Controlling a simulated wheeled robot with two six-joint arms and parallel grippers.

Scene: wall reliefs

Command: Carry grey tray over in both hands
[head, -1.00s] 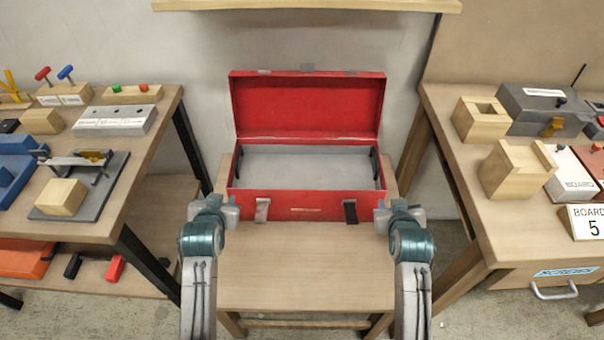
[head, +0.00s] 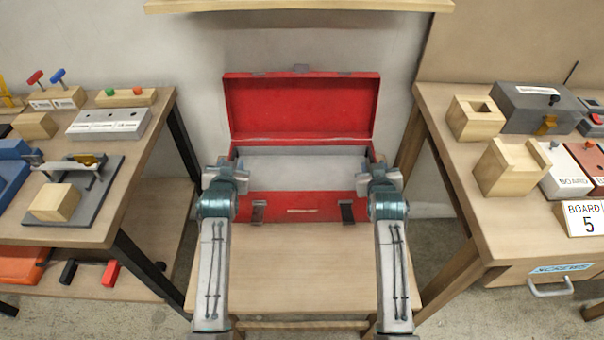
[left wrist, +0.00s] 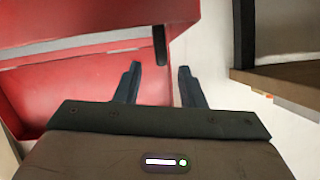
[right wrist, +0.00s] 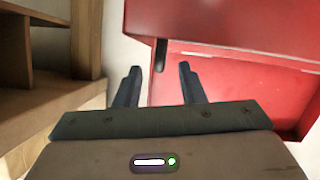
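A grey tray (head: 300,171) sits inside an open red toolbox (head: 300,208). A dark upright handle shows at its left end in the left wrist view (left wrist: 160,46) and at its right end in the right wrist view (right wrist: 161,55). My left gripper (left wrist: 160,68) is over the box's left side, its fingers apart with nothing between them. My right gripper (right wrist: 160,68) is over the right side, also open and empty. In the head view my wrists cover both tray ends, so the fingertips are hard to make out there.
The toolbox stands on a small wooden table (head: 300,265) with clear room in front. Its raised red lid (head: 300,107) stands behind the tray. A left bench (head: 85,220) and a right bench (head: 465,210) hold blocks and fixtures. A shelf (head: 300,5) is above.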

